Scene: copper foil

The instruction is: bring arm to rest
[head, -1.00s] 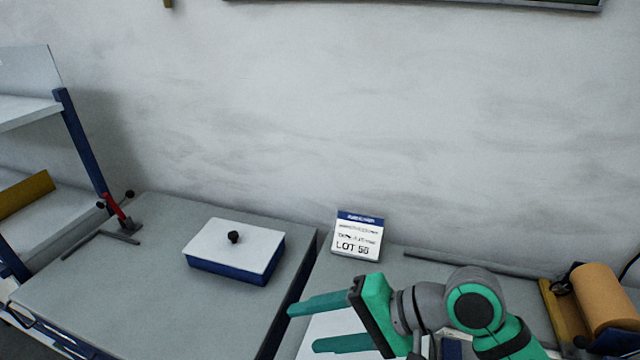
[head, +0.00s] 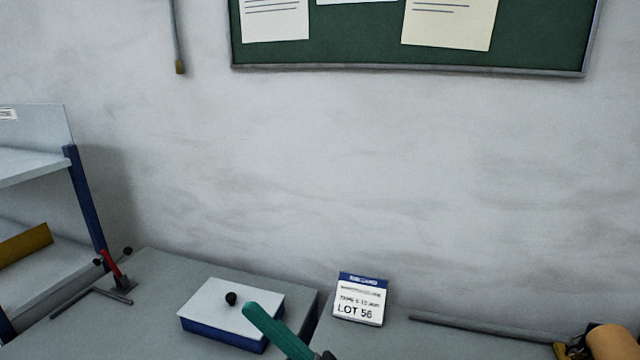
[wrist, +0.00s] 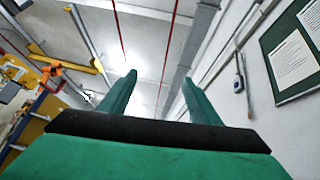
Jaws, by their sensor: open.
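My gripper shows in the wrist view (wrist: 158,95) with its two green fingers spread apart and nothing between them. It points up toward the ceiling and the upper wall. In the head view only one green finger (head: 275,330) shows at the bottom edge, in front of the right side of a blue box with a white lid (head: 205,300). The rest of my arm is below the picture.
A lot sign (head: 360,300) stands on the right bench, with a grey bar (head: 480,328) and an orange roll (head: 612,342) farther right. A red-handled clamp (head: 112,265) and a shelf rack (head: 85,205) are at left. A green notice board (head: 350,45) hangs above.

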